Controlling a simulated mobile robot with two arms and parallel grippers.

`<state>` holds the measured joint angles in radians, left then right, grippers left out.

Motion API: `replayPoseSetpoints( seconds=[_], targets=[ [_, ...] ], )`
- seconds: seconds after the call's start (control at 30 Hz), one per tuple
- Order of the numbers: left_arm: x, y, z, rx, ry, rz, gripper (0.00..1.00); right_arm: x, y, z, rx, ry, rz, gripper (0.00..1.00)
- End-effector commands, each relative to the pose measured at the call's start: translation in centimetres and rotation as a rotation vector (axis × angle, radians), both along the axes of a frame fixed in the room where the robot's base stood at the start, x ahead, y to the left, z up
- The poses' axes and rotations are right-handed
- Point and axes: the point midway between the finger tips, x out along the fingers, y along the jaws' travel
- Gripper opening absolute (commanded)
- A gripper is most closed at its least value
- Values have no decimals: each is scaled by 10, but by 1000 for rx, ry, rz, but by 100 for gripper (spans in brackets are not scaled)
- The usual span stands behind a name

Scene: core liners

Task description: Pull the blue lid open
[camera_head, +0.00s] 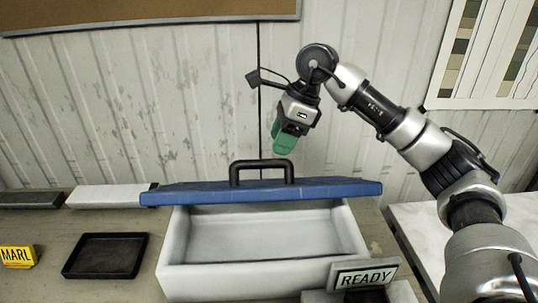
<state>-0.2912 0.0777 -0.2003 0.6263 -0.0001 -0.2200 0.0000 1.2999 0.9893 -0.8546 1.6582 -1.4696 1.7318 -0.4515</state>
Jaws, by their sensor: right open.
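The blue lid (325,187) lies across the back of the white box (250,278), with a black handle (262,164) standing up from it. The front of the box's inside shows below the lid and looks empty. My right gripper (283,148) has green fingers and hangs above and a little right of the handle, apart from it. It is open and holds nothing. My left gripper is out of view.
A sign reading "READY" (364,275) stands at the box's front right corner. A black tray (105,256) and a yellow "MARL" block (17,257) are on the left. A pale slab (105,196) lies behind them. A corrugated wall closes off the back.

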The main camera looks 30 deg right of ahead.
Motion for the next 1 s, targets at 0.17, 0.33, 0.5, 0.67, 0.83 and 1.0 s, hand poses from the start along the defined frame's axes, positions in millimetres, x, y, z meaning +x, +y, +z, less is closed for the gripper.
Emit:
replayPoseSetpoints(
  seconds=[0.17, 0.33, 0.5, 0.67, 0.83, 1.0],
  targets=[
    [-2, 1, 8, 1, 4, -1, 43, 4, 11, -28, 0, 2, 1, 48],
    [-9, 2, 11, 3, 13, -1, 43, 7, 17, -44, 0, 1, 0, 48],
    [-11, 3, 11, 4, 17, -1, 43, 8, 19, -49, 0, -1, 0, 48],
    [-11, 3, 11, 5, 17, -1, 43, 8, 19, -49, -1, -1, 1, 48],
    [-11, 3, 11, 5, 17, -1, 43, 8, 19, -49, 0, -2, 1, 27],
    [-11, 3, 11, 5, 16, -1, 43, 8, 19, -49, 0, -2, 1, 1]
  ],
)
